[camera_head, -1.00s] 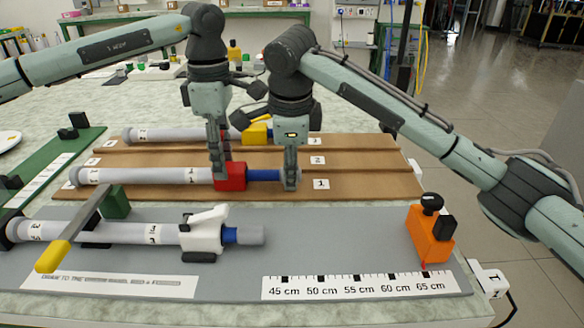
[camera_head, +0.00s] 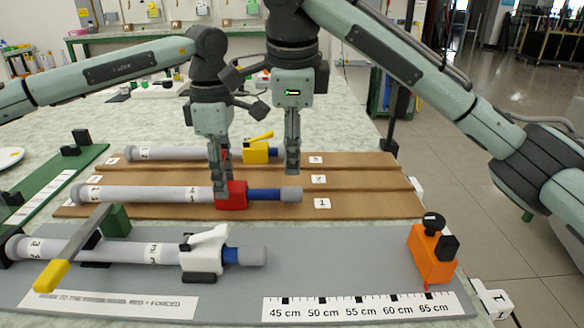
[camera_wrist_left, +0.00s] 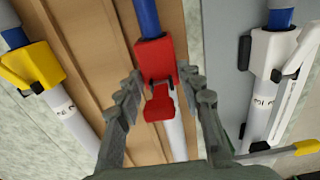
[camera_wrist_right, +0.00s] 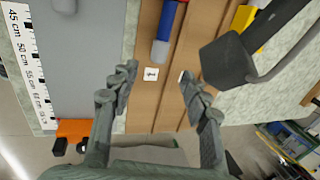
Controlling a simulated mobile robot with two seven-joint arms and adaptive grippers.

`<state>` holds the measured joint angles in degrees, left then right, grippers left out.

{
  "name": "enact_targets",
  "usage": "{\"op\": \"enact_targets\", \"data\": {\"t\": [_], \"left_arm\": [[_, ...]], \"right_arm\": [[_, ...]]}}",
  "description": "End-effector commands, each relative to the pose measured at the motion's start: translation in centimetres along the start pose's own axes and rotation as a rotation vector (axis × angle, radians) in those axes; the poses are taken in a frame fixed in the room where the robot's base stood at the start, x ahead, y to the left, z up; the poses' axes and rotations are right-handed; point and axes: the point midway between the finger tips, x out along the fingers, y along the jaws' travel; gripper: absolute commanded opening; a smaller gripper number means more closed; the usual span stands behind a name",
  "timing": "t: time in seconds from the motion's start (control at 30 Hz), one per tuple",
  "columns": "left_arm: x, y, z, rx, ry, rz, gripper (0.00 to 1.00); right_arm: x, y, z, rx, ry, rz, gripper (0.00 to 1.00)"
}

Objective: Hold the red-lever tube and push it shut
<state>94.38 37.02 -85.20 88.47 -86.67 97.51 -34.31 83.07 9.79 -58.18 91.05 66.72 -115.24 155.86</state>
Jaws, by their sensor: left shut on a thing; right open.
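The red-lever tube (camera_head: 150,193) lies in the front groove of the brown rack, by the "1" label. Its red clamp (camera_head: 232,195) sits mid-tube, with the red lever (camera_wrist_left: 159,104) showing in the left wrist view. A blue inner section (camera_head: 264,195) and grey end cap (camera_head: 291,194) extend to the right of the clamp. My left gripper (camera_head: 219,188) is shut on the tube at the clamp, its fingers either side of the lever. My right gripper (camera_head: 292,170) is open and empty, raised above and behind the end cap, apart from it.
A yellow-lever tube (camera_head: 180,153) lies in the back groove of the rack (camera_head: 390,205). A white-lever tube (camera_head: 110,250) lies on the grey mat in front, beside a ruler strip (camera_head: 360,307) and an orange stop block (camera_head: 432,255). The rack's right end is clear.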

Motion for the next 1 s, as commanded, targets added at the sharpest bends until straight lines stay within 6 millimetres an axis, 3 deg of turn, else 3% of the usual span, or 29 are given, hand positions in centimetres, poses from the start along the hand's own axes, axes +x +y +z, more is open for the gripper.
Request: {"op": "enact_targets", "data": {"t": [0.13, 0.43, 0.57, 0.67, 0.8, 1.0], "left_arm": [[0.0, 0.0, 0.0, 0.0, 0.0, 0.001, 0.02], [-0.1, 0.0, 0.0, 0.0, 0.0, 0.001, 0.02], [0.0, 0.0, 0.0, 0.0, 0.0, 0.001, 0.02], [0.0, 0.0, 0.0, 0.0, 0.0, 0.001, 0.02], [0.0, 0.0, 0.0, 0.0, 0.0, 0.001, 0.02], [0.0, 0.0, 0.0, 0.0, 0.0, 0.0, 0.02]], "right_arm": [[-1.3, 0.0, 0.0, 0.002, 0.001, 0.0, 0.47], [-1.6, 0.0, 0.0, 0.002, 0.0, 0.002, 0.47], [-1.2, -0.1, -0.6, 0.006, -0.023, 0.025, 0.32], [0.0, -0.3, -2.4, 0.014, -0.12, 0.108, 0.19], [2.1, -1.0, -6.9, 0.039, -0.367, 0.238, 0.02], [3.4, -1.8, -13.5, 0.087, -0.676, 0.272, 0.0]]}}
